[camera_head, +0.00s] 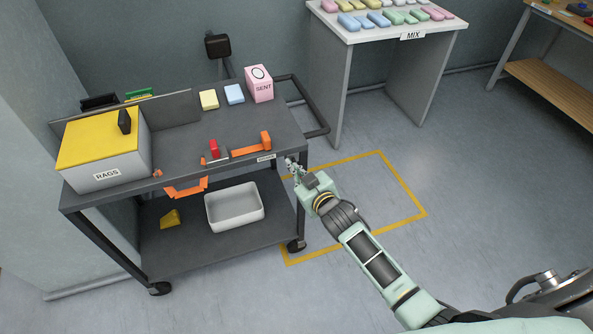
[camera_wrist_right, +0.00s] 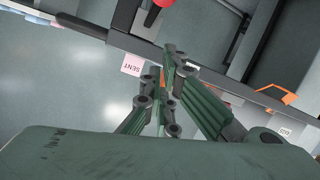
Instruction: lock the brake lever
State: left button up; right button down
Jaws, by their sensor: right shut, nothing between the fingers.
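A dark grey cart (camera_head: 160,190) stands at left. On the right front of its top lies an orange bar (camera_head: 250,149) with a raised orange block (camera_head: 265,140) at its right end; it looks like a lever, but I cannot tell whether it is the brake lever. A red upright piece (camera_head: 214,148) stands left of it. An orange frame (camera_head: 185,188) hangs below the front edge. My right gripper (camera_head: 292,166) is shut and empty just off the cart's front right corner, apart from the bar. It also shows in the right wrist view (camera_wrist_right: 176,62). My left gripper is not in view.
The cart top holds a white RAGS box (camera_head: 105,180) with yellow lid, a pink SENT box (camera_head: 260,84), and yellow and blue blocks. Its lower shelf holds a white bin (camera_head: 234,207) and yellow wedge (camera_head: 170,219). Floor right of the cart is clear, marked by yellow tape (camera_head: 405,195).

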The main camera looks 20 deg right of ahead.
jog(key=s+d+f, duration=0.1)
jog(key=s+f, duration=0.1)
jog(key=s, duration=0.7)
jog(key=shift+d+b, duration=0.15)
jog(key=shift+b, duration=0.3)
jog(key=shift+s, duration=0.1)
